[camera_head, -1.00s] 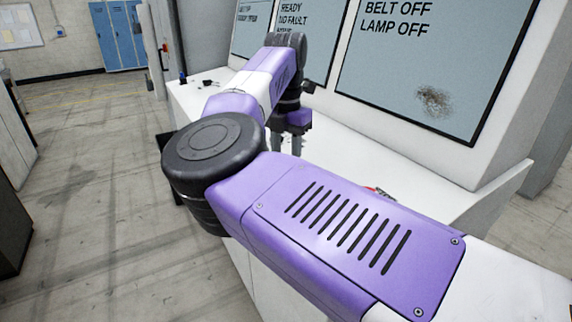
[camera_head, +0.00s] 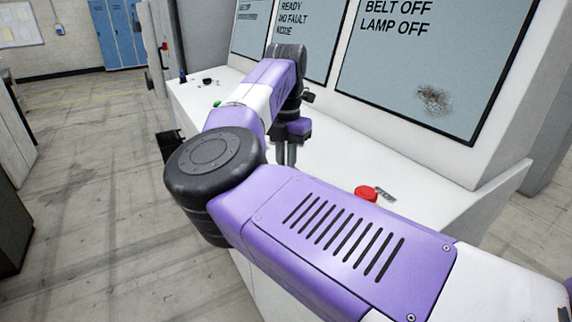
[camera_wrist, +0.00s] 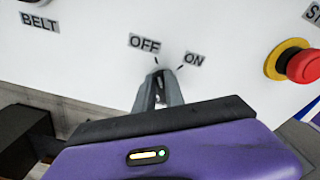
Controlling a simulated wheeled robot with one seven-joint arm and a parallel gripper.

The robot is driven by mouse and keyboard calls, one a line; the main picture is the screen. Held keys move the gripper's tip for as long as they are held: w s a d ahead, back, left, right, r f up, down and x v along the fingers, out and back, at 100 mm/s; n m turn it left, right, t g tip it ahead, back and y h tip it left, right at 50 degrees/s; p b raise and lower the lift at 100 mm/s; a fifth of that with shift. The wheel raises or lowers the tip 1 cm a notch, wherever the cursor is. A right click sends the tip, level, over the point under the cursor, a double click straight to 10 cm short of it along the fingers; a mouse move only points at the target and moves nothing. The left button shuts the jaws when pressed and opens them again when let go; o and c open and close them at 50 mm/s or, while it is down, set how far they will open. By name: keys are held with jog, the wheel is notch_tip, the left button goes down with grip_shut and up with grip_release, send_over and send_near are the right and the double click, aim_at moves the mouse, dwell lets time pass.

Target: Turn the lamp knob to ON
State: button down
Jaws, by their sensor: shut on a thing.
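The lamp knob (camera_wrist: 159,96) is mostly hidden between my fingers in the wrist view. It sits on the white panel (camera_wrist: 95,50) just below the OFF label (camera_wrist: 144,43) and the ON label (camera_wrist: 194,58). My gripper (camera_wrist: 158,88) is shut on the knob, its fingertips reaching down to the panel. In the head view my gripper (camera_head: 286,155) points down at the console top, and the knob itself cannot be made out there. The right screen (camera_head: 415,60) reads BELT OFF and LAMP OFF. Which label the knob points to is hidden.
A red button (camera_wrist: 303,66) on a yellow base stands right of the knob; it also shows in the head view (camera_head: 366,193). The BELT label (camera_wrist: 39,22) is at the upper left. A green button (camera_head: 217,104) is farther along the console. The upright screens stand behind my gripper.

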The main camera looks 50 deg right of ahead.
jog(key=shift+m, duration=0.3)
jog(key=m, duration=0.5)
jog(key=shift+s+r, duration=0.1)
jog(key=shift+s, duration=0.3)
jog(key=m, duration=0.6)
jog(key=shift+s+a+p, duration=0.15)
jog(key=shift+s+p, duration=0.2)
jog(key=shift+m, duration=0.3)
jog(key=c, duration=1.4)
grip_release()
jog(key=shift+r, duration=0.1)
notch_tip(320, 180, up, 8)
jog(key=b, duration=0.1)
jog(key=shift+f, duration=0.25)
